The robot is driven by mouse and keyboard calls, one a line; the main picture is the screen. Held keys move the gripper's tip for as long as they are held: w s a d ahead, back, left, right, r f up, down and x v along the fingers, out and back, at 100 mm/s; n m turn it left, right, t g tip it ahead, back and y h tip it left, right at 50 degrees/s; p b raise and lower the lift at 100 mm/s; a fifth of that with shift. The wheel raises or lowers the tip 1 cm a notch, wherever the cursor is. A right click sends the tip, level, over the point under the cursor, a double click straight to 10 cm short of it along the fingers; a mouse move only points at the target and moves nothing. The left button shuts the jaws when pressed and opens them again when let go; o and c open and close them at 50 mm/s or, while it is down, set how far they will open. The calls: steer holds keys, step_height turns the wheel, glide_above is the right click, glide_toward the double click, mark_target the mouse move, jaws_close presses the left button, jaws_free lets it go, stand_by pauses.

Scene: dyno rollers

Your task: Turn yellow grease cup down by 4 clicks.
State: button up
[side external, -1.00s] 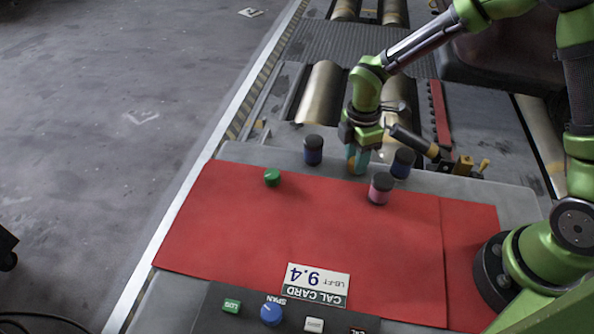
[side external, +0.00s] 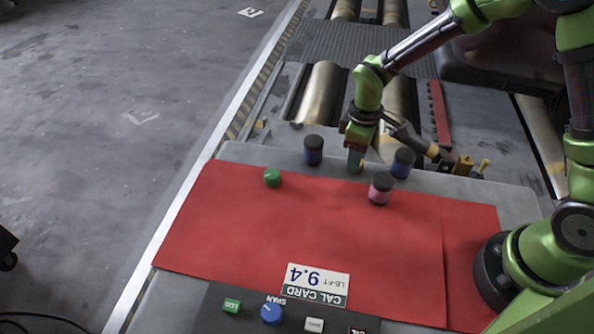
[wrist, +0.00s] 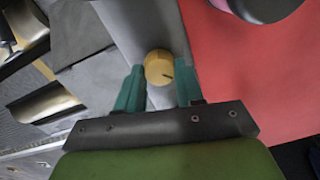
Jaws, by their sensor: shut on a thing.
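The yellow grease cup (wrist: 159,66) sits between my two teal fingertips in the wrist view, with a short dark mark on its round top pointing to the lower right. My gripper (wrist: 159,77) is shut on it, one finger at each side. In the side external view my gripper (side external: 356,163) points straight down at the grey strip behind the red mat. There the cup is mostly hidden by the fingers.
A black-capped pink cup (side external: 381,188) is in front. A green knob (side external: 272,177) sits on the red mat (side external: 270,230). A card (side external: 316,285) reads 9.4; a blue SPAN knob (side external: 271,313) is nearby.

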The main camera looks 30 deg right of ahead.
steer(key=m, duration=0.3)
steer(key=shift+m, duration=2.3)
steer(key=o, duration=1)
steer(key=shift+d, duration=0.1)
steer(key=shift+o, duration=0.2)
steer(key=shift+r, duration=0.15)
step_height(320, 180, up, 17)
steer(key=shift+d+f, duration=0.2)
steer(key=shift+d, duration=0.05)
